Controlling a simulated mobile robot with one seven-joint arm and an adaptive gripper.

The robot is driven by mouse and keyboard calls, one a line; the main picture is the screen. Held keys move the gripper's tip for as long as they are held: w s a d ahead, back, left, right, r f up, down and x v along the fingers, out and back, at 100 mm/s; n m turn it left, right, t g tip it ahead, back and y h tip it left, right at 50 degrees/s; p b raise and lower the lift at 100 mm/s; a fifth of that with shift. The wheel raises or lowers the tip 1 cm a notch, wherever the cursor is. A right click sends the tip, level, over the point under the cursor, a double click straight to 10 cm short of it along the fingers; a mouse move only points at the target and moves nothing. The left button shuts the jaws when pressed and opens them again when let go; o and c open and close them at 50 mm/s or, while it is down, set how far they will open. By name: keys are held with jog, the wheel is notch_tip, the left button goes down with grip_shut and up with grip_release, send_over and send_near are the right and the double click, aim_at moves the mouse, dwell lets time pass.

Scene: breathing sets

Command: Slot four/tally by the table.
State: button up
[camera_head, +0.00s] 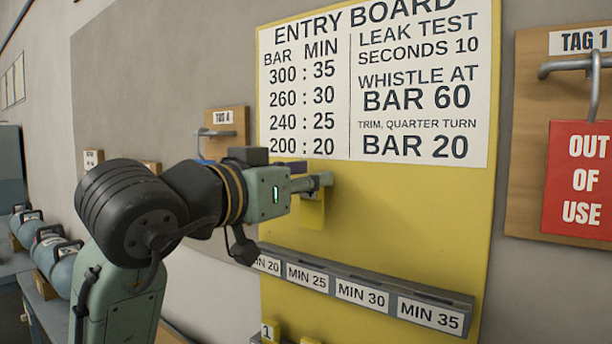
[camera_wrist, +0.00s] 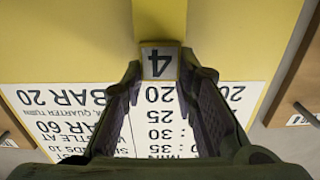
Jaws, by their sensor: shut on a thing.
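My gripper (camera_head: 320,181) is shut on a yellow tally (camera_head: 312,214) in front of the yellow entry board (camera_head: 390,220). In the wrist view the tally (camera_wrist: 160,62) carries a 4 on its grey end, upside down between my fingertips. The tally hangs above the grey slot rail (camera_head: 390,286), apart from it. The rail's labels read MIN 20, partly cut off by my arm, then MIN 25, MIN 30 and MIN 35. The board's printed table (camera_head: 300,100) pairs 300 with 35, 260 with 30, 240 with 25 and 200 with 20.
A tally marked 1 (camera_head: 267,331) and another yellow piece (camera_head: 310,340) show below the rail at the picture's edge. A red OUT OF USE sign (camera_head: 577,180) hangs at the right. Blue cylinders (camera_head: 47,250) lie at the left. The board between tally and rail is clear.

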jog(key=shift+f+b, duration=1.25)
jog(key=shift+f, duration=0.75)
jog(key=shift+f+b, duration=1.55)
jog(key=shift+f, duration=0.65)
jog(key=o, duration=1)
jog(key=shift+c, duration=0.2)
jog(key=shift+r, duration=0.1)
send_near(310, 205)
jog(key=s+f, duration=0.1)
jog(key=a+f, duration=0.1)
jog(key=s+f, duration=0.1)
jog(key=f, duration=0.1)
jog(key=shift+s+a+f, duration=0.15)
jog(key=shift+s+a, duration=0.2)
